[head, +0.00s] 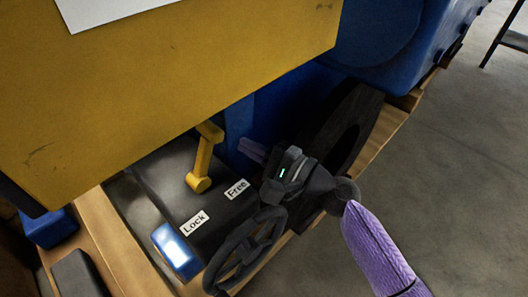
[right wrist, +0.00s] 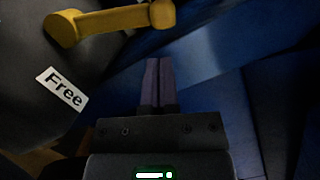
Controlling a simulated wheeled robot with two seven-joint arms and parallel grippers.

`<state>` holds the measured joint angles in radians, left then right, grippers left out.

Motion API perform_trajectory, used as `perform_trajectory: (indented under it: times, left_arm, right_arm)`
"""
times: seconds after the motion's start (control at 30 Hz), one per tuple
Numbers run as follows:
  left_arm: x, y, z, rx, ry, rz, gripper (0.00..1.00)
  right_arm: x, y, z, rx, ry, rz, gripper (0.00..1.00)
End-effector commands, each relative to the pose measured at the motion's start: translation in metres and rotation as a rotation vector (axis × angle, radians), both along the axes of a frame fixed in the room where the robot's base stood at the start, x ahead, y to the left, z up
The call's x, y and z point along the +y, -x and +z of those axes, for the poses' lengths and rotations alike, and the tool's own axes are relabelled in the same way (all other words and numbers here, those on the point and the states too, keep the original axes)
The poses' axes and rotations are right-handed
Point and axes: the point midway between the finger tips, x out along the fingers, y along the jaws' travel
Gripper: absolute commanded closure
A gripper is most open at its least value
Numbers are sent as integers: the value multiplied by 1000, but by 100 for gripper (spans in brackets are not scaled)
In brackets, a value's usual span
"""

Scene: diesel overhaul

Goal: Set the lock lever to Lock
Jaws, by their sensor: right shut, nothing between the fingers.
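The yellow lock lever (head: 203,162) stands at the dark housing (head: 165,190) under the yellow panel, with its rounded lower end above and between the "Lock" label (head: 194,222) and the "Free" label (head: 236,188). In the right wrist view the lever (right wrist: 110,20) crosses the top left, above the "Free" label (right wrist: 62,89). My right gripper (head: 246,148) is to the right of the lever, apart from it. Its purple fingers (right wrist: 158,68) are shut together with nothing between them. My left gripper is not in view.
A dark handwheel (head: 245,250) sits below the right gripper. A blue box with a lit face (head: 178,250) is near the "Lock" label. The yellow panel (head: 170,80) overhangs the lever. A large dark ring (head: 355,130) and blue machinery (head: 400,45) stand to the right.

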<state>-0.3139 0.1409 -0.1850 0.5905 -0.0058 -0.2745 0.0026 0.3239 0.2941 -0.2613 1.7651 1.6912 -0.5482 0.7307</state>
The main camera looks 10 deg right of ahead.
Motion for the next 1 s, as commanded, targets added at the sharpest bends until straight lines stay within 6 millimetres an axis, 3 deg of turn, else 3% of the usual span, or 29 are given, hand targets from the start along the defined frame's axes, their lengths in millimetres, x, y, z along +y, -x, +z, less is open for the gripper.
perform_trajectory:
  times: [0.1, 0.3, 1.0]
  left_arm:
    - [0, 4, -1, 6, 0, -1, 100]
    - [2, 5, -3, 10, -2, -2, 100]
    - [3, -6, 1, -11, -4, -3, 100]
  right_arm:
    - [17, -14, 2, -1, -1, 1, 100]
    - [31, -28, 4, 1, 1, 0, 100]
    - [38, -26, 9, -33, 47, 0, 100]
